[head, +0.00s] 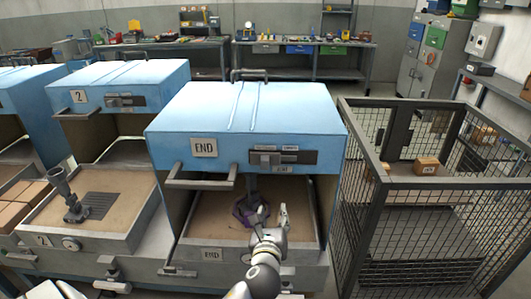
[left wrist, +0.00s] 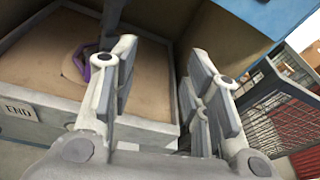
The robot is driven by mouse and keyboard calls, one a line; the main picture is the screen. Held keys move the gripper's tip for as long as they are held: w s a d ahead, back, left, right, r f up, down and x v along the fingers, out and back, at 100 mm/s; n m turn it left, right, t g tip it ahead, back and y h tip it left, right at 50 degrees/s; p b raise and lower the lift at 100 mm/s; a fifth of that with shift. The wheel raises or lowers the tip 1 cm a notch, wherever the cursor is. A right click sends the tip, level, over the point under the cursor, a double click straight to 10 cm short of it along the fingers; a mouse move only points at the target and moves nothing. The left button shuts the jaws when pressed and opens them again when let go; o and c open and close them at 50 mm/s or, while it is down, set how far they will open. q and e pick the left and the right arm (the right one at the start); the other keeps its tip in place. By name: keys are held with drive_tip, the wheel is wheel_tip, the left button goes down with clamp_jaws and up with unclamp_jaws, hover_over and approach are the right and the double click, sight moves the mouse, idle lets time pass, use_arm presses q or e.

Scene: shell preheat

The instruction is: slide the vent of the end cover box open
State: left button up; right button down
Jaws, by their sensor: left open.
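The END cover box (head: 300,112) is blue and stands raised over an END-labelled tray (head: 190,252). Its vent (head: 295,157) is a dark slot on the right of the front face, with a lighter grey slider (head: 265,158) toward its left end. Small labels sit above and below it, too small to read surely. My left gripper (head: 273,212) is open and empty, below the vent and in front of the tray opening, apart from the slider. In the left wrist view my gripper (left wrist: 163,62) shows nothing between its fingers; the vent is not seen there.
A dark post with a purple base (head: 243,212) stands in the tray behind my gripper. A grey handle bar (head: 200,180) juts out left of the vent. A mesh cage (head: 420,210) stands close on the right. A box marked 2 (head: 125,85) is on the left.

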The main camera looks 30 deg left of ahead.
use_arm(q)
drive_tip(key=m+t+y, duration=0.1)
drive_tip(key=m+y, duration=0.1)
approach(264, 163)
drive_tip(key=p+x, duration=0.2)
drive_tip(key=x, duration=0.7)
drive_tip(key=shift+w+a, duration=0.15)
drive_tip(key=shift+w, duration=0.25)
drive_tip(key=shift+w+a, duration=0.3)
drive_tip(key=shift+w, duration=0.35)
clamp_jaws()
use_arm(e)
drive_tip(key=r, duration=0.1)
drive_tip(key=s+a+r, duration=0.1)
drive_tip(key=shift+s+r, duration=0.15)
drive_tip(key=shift+r, duration=0.25)
